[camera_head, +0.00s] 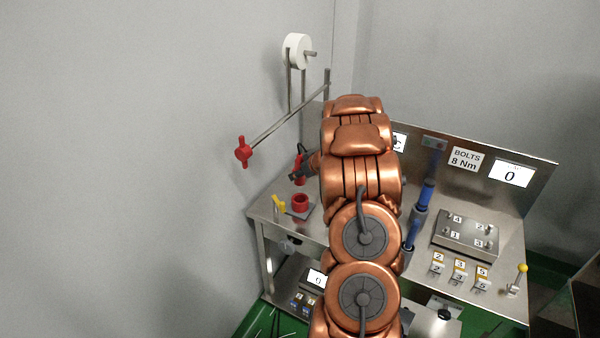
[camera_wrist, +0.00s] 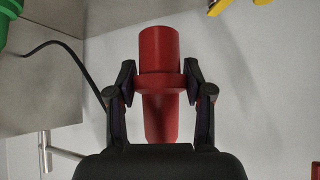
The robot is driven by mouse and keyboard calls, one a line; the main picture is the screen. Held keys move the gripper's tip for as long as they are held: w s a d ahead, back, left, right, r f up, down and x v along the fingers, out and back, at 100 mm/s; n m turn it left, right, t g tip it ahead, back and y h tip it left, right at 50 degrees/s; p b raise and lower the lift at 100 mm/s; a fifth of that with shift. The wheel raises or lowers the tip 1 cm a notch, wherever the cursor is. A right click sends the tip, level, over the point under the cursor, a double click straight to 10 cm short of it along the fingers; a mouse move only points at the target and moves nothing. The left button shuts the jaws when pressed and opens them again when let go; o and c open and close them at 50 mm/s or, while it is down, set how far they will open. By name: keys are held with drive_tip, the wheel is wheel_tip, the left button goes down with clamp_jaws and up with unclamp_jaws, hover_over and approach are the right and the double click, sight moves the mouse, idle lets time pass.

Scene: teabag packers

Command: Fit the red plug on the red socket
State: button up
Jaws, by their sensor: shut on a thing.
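My gripper (camera_head: 299,172) is shut on the red plug (camera_wrist: 159,50), a red cylinder with a wider collar and a narrower lower body between the two black fingers. In the head view a small part of the plug (camera_head: 300,162) shows at the gripper. The red socket (camera_head: 300,203) is an open red ring on a dark square base at the left end of the metal table. The gripper is above the socket in the picture, with the plug apart from it. A sliver of red at the right edge of the wrist view cannot be identified.
A yellow-handled valve (camera_head: 278,204) stands just left of the socket. A rod with a red knob (camera_head: 243,151) and a white reel (camera_head: 297,51) rise behind. Blue tools (camera_head: 426,192) and a numbered steel block (camera_head: 467,233) are to the right. My arm hides the table's middle.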

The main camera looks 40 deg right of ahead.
drive_tip(key=b, duration=0.3)
hover_over(296, 195)
drive_tip(key=s, duration=0.3)
drive_tip(key=shift+w+a+f, duration=0.1)
drive_tip(key=shift+a+f, duration=0.05)
drive_tip(key=shift+f, duration=2.8)
drive_tip(key=shift+p, duration=1.5)
drive_tip(key=shift+f+b, duration=0.9)
drive_tip(key=shift+f, duration=1)
drive_tip(key=o, duration=1.3)
drive_tip(key=shift+r, duration=0.1)
drive_tip(key=v, duration=1.1)
drive_tip(key=shift+s+r, duration=0.25)
drive_tip(key=shift+s, duration=0.05)
